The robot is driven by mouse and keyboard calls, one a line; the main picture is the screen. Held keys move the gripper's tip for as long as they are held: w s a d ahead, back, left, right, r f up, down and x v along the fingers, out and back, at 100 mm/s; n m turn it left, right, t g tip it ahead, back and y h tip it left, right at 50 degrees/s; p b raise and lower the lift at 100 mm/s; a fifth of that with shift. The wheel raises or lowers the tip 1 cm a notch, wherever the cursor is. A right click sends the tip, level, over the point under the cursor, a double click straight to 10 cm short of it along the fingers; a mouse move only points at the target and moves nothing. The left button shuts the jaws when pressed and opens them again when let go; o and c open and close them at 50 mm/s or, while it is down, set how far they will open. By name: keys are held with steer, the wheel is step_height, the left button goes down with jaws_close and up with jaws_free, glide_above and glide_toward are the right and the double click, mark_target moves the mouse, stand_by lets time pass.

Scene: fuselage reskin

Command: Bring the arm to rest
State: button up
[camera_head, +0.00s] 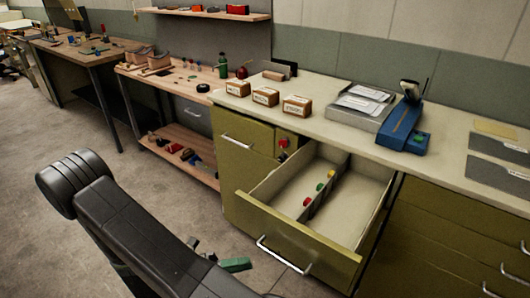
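My black arm (130,225) reaches from the lower left to the bottom edge of the head view.
An olive drawer (300,232) stands pulled out right of my gripper, with small coloured items along its divider. The counter (325,127) above bears several boxes, a paper tray (362,106) and a blue device (402,126). Wooden benches stand behind. Floor (60,130) at left is clear.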

mark_target(279, 257)
steer(key=x, duration=1)
steer(key=shift+d, duration=0.15)
